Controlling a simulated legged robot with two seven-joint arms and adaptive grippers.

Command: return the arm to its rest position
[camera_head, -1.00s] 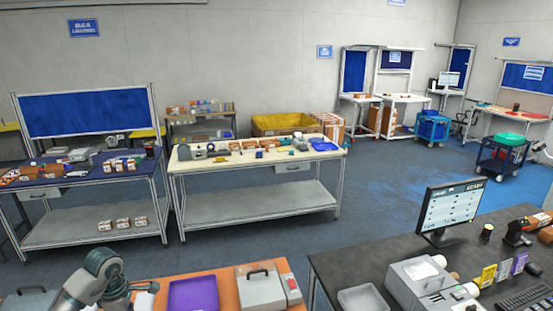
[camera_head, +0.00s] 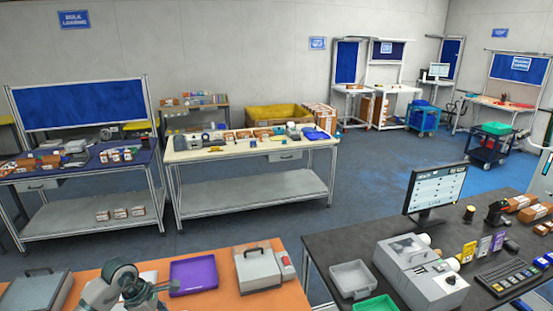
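My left arm comes in at the bottom left, over the orange table (camera_head: 222,302). Its gripper (camera_head: 163,288) is small and partly covered by the arm's own joint; I cannot tell whether its fingers are apart. Nothing clearly shows in it. It is just left of a purple tray (camera_head: 194,274). No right gripper can be made out; a pale part shows at the right edge, and I cannot tell what it belongs to.
A grey case (camera_head: 258,269) stands right of the purple tray, another (camera_head: 36,292) at the left. The dark desk (camera_head: 345,243) holds a monitor (camera_head: 434,190), a grey machine (camera_head: 420,272), a clear tray (camera_head: 352,279), a keyboard (camera_head: 508,275) and brown boxes (camera_head: 520,203). Blue floor lies beyond.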

